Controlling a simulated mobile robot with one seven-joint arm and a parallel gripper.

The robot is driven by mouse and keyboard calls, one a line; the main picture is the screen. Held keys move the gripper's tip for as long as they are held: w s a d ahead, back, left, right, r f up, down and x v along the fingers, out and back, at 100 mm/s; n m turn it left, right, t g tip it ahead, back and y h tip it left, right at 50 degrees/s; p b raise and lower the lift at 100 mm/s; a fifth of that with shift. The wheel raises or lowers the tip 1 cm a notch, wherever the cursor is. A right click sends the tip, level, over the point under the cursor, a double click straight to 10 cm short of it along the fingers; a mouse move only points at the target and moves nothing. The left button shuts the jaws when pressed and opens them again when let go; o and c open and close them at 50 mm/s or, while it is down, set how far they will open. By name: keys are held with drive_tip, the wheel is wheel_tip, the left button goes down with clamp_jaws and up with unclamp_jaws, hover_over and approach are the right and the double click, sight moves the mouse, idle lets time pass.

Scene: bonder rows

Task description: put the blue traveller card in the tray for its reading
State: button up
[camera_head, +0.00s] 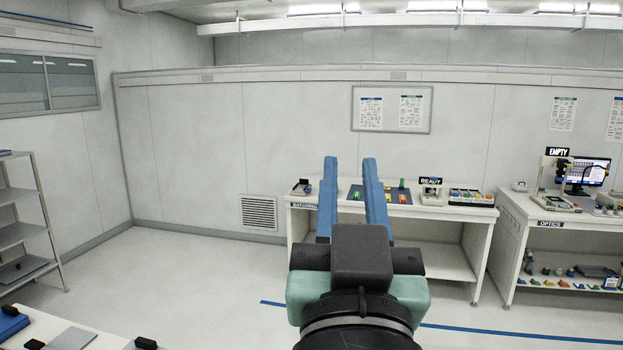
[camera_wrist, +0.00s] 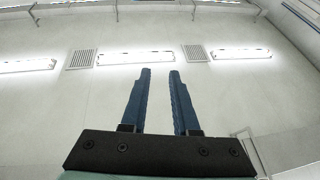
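My gripper (camera_head: 350,161) is raised in front of me in the head view, its two blue fingers apart with nothing between them. It also shows open and empty in the wrist view (camera_wrist: 160,72), pointing at the ceiling. I cannot make out a blue traveller card for certain. A flat blue item (camera_head: 9,324) with a black block on it lies at the lower left, cut off by the picture edge.
The far bench (camera_head: 303,204) carries a device under a READY sign (camera_head: 430,181) and a blue mat with small coloured pieces. The optics bench (camera_head: 513,206) at right has a device under an EMPTY sign (camera_head: 557,152). Shelves (camera_head: 18,236) stand left. Open floor lies between.

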drive_tip(key=s+a+r+n+t+y, duration=0.1)
drive_tip(key=s+a+r+t+y, duration=0.1)
drive_tip(key=s+r, duration=0.5)
wheel_tip(320, 180, up, 3)
drive_tip(key=shift+s+a+f+t, duration=0.15)
drive_tip(key=shift+s+a+t, duration=0.25)
drive_tip(key=shift+a+t, duration=0.6)
drive_tip(key=shift+d, duration=0.25)
wheel_tip(320, 180, down, 3)
drive_tip(key=b, duration=0.3)
